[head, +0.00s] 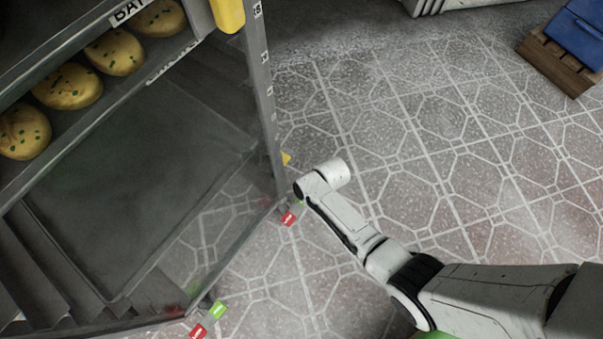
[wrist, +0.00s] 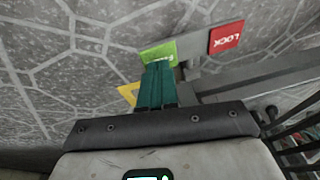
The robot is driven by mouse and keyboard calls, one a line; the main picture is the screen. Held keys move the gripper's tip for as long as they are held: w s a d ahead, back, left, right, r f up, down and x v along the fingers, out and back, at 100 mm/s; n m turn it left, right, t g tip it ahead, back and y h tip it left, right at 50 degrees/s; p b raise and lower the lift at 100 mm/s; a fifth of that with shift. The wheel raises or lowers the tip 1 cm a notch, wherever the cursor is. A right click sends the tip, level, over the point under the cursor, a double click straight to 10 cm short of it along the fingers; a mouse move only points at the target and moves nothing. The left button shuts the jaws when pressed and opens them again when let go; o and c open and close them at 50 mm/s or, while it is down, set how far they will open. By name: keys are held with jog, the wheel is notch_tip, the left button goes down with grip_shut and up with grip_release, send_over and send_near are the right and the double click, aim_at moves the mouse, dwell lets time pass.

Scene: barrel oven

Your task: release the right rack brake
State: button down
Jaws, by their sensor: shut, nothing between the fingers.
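The right rack brake is a pedal at the foot of the rack's right post. Its red end (head: 289,218) shows in the head view beside my arm's end. In the wrist view its red end (wrist: 226,37) reads LOCK, and its green end (wrist: 158,53) lies just left of it. My gripper (wrist: 160,68) is shut and empty, with its teal fingertips over the near edge of the green end. I cannot tell whether they touch it. The head view hides the fingers behind my arm.
The metal rack (head: 262,95) fills the left, with speckled buns (head: 115,52) on a shelf. Another brake with a red end (head: 198,332) and green end (head: 218,310) sits lower left. A blue crate (head: 575,30) stands far right. Tiled floor (head: 440,150) between is clear.

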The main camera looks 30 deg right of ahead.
jog(key=shift+w+d+f+g+y+b, duration=0.15)
jog(key=shift+d+f+g+y+b, duration=0.25)
jog(key=shift+y, duration=0.4)
jog(key=shift+d+f, duration=0.1)
jog(key=shift+f, duration=0.25)
jog(key=shift+r, duration=0.3)
jog(key=p+v, duration=0.8)
jog(key=v, duration=0.5)
jog(key=shift+w+d+p, duration=0.35)
jog(key=shift+w+d, duration=0.05)
